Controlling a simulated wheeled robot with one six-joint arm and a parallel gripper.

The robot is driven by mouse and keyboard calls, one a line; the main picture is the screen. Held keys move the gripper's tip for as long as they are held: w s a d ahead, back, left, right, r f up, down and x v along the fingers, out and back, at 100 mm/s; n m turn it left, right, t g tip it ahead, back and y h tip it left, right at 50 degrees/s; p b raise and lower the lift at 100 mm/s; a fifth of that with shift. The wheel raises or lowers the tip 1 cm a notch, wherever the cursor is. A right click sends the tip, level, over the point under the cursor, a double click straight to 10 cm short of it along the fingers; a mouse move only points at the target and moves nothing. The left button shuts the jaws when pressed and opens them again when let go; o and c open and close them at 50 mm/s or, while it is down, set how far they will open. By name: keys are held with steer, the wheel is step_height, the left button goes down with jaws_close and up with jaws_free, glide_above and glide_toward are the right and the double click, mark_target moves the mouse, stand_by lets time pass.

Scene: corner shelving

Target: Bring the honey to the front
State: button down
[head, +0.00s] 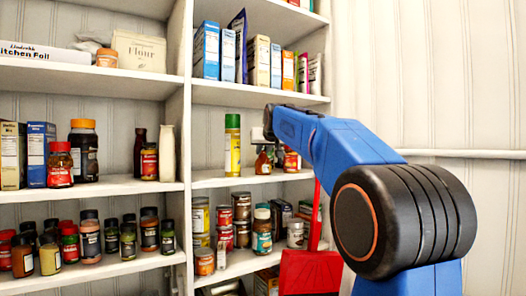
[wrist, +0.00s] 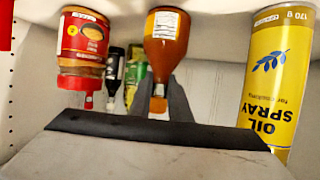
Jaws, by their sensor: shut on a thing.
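The honey, an amber bottle with a white label, stands upright on the middle shelf of the right bay in the head view (head: 264,163). The wrist view is upside down and shows the honey (wrist: 166,42) at centre, its label too small to read. My gripper (wrist: 167,100) is shut on its narrow orange-capped top, one dark finger on each side. In the head view my gripper (head: 262,140) comes from the right, above the bottle and partly hidden by my blue arm. I cannot tell whether the bottle's base touches the shelf.
A tall yellow oil spray can (head: 232,145) with a green cap stands left of the honey; it also shows in the wrist view (wrist: 277,75). A red-lidded jar (wrist: 84,42) is on the other side. Dark and green containers (wrist: 137,72) stand behind. A shelf board (head: 262,98) lies above.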

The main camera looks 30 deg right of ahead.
steer(key=shift+s, duration=0.6)
steer(key=c, duration=1.6)
jaws_free()
steer(key=shift+o, duration=0.2)
steer(key=shift+s, duration=0.1)
steer(key=v, duration=1.7)
steer(key=shift+s, duration=0.2)
